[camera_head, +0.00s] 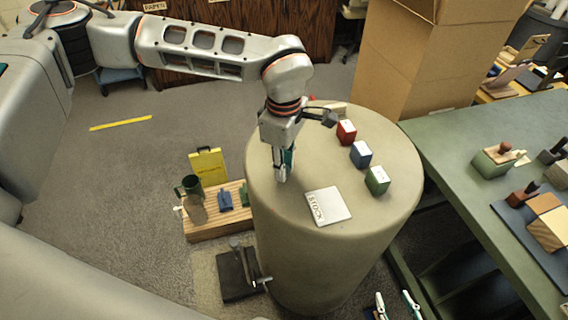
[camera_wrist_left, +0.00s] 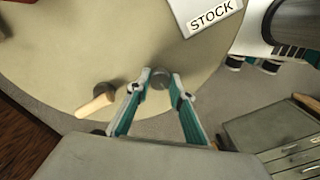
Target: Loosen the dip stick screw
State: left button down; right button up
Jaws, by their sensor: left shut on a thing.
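My left gripper (camera_head: 281,176) reaches down from the left arm to the near-left rim of the round beige table (camera_head: 315,245). In the left wrist view its teal fingers (camera_wrist_left: 160,82) are closed on a small round dark grey knob (camera_wrist_left: 160,77), likely the dip stick screw. The rest of that part is hidden between the fingers and below the knob. My right gripper (camera_head: 396,304) shows only its fingertips at the bottom edge of the head view. They are apart with nothing seen between them.
On the round table are a white STOCK plate (camera_head: 328,206) and red (camera_head: 346,132), blue (camera_head: 361,154) and green (camera_head: 377,180) blocks. A wooden-handled tool (camera_wrist_left: 96,102) lies left of the gripper in the wrist view. A green bench (camera_head: 440,145) stands right; a low wooden bench (camera_head: 205,229) stands left.

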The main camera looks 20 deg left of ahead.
pick_arm(q)
jog(key=n, duration=0.4)
jog(key=shift+n, duration=0.3)
jog(key=n, duration=0.4)
jog(key=shift+n, duration=0.3)
jog(key=n, duration=0.9)
jog(key=shift+b, duration=0.3)
jog(key=n, duration=0.3)
jog(key=shift+n, duration=0.3)
jog(key=n, duration=0.4)
jog(key=shift+n, duration=0.3)
jog(key=n, duration=0.8)
jog(key=shift+n, duration=0.3)
